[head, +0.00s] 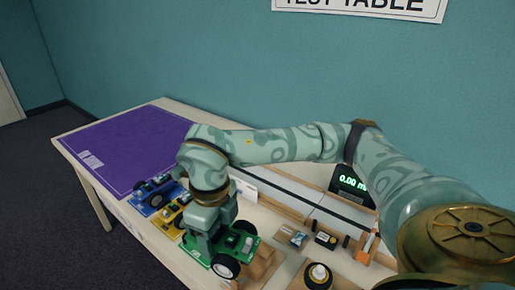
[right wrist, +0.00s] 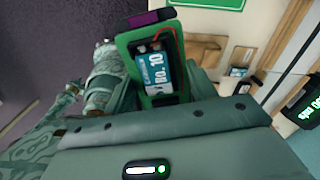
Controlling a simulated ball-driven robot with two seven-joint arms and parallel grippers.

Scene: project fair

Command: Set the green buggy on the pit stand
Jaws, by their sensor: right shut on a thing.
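The green buggy (head: 238,247), with dark wheels, is at the front of the table in the head view. My right gripper (head: 207,238) is shut on it from above, at its left part; the fingertips are partly hidden. A light wooden block (head: 264,262), which looks like the pit stand, is right beside the buggy. I cannot tell whether the buggy touches it or the table. My left gripper is not in view.
A blue buggy (head: 154,193) and a yellow buggy (head: 177,215) stand left of the green one. The purple mat (head: 125,150) is mostly clear. Small wooden trays (head: 293,237), a black round thing with a pale top (head: 318,275) and a lit display (head: 352,183) are to the right.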

